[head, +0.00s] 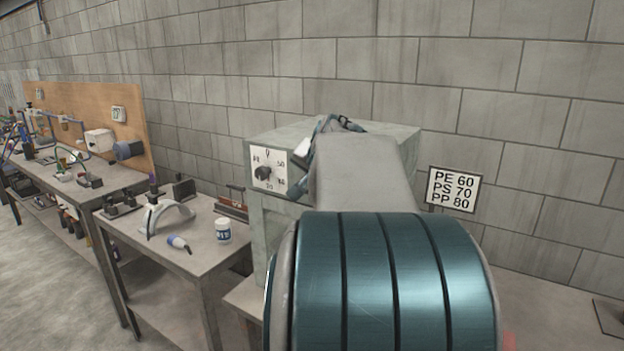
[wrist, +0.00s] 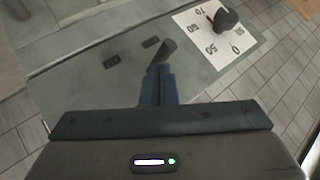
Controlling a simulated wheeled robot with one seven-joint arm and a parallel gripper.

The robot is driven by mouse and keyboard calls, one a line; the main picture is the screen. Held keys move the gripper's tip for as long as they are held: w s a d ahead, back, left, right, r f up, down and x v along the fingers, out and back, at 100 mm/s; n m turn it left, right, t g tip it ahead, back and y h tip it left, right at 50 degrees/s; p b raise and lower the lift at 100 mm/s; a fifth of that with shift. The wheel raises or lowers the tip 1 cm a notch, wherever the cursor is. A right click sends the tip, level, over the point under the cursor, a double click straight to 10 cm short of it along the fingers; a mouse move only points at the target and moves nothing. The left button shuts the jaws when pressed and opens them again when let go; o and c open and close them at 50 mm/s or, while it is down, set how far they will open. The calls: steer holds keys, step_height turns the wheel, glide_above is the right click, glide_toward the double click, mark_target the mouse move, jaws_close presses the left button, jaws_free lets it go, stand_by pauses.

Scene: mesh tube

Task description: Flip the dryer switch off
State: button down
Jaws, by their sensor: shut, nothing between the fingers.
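The dryer is a pale grey-green box (head: 395,132) against the wall in the head view, largely hidden behind my arm. Its white dial plate has a black knob (head: 264,173), which also shows at the upper right of the wrist view (wrist: 227,19). In the wrist view the dryer front (wrist: 85,78) fills the middle, with an upside-down ON mark (wrist: 112,61) and a small dark mark (wrist: 150,42). My gripper (wrist: 161,70) is shut and empty over this face. A dark grey piece (wrist: 167,50) shows at its tips; I cannot tell whether it is the switch or whether they touch.
A sign (head: 454,189) with PE 60, PS 70 and PP 80 hangs right of the dryer. To the left, a bench (head: 197,255) holds a white jar (head: 223,231), a blue-and-white tool (head: 178,243) and a curved stand (head: 170,212). Block wall stands close behind.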

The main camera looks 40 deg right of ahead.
steer(key=shift+s+d, duration=0.15)
steer(key=shift+d, duration=0.1)
steer(key=s+a+r, duration=0.5)
steer(key=a+r, duration=0.2)
steer(key=r, duration=0.2)
steer(key=shift+a+r, duration=0.15)
steer(key=shift+a, duration=0.2)
steer(key=shift+s, duration=0.1)
